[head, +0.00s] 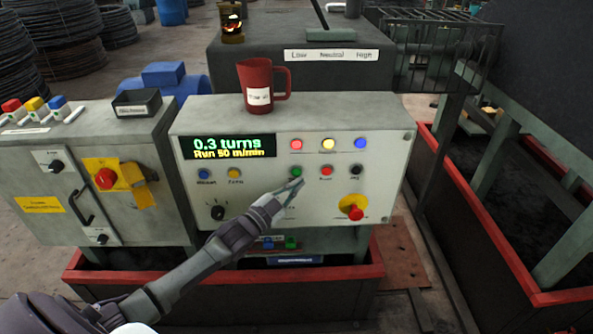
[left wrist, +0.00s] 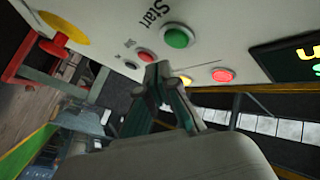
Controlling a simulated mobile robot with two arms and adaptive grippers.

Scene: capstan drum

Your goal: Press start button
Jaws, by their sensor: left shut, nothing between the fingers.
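The control panel (head: 285,205) is a pale sloped box with a lit display (head: 228,147) reading "0.3 turns" and "Run 50 m/min". The green start button (head: 296,170) sits in the panel's lower button row. It also shows in the left wrist view (left wrist: 178,37), beside the printed word "Start". My left gripper (head: 294,185) is shut and empty, its fingertips just below the green button in the head view. In the left wrist view the fingertips (left wrist: 163,78) lie a little below the button in the picture. I cannot tell whether they touch the panel. My right gripper is out of view.
A red button (head: 326,170) and a black button (head: 355,170) sit right of the green one. A red-and-yellow emergency stop (head: 352,207) is lower right. A red mug (head: 262,86) stands on the panel's top edge. A grey cabinet (head: 90,185) adjoins at left.

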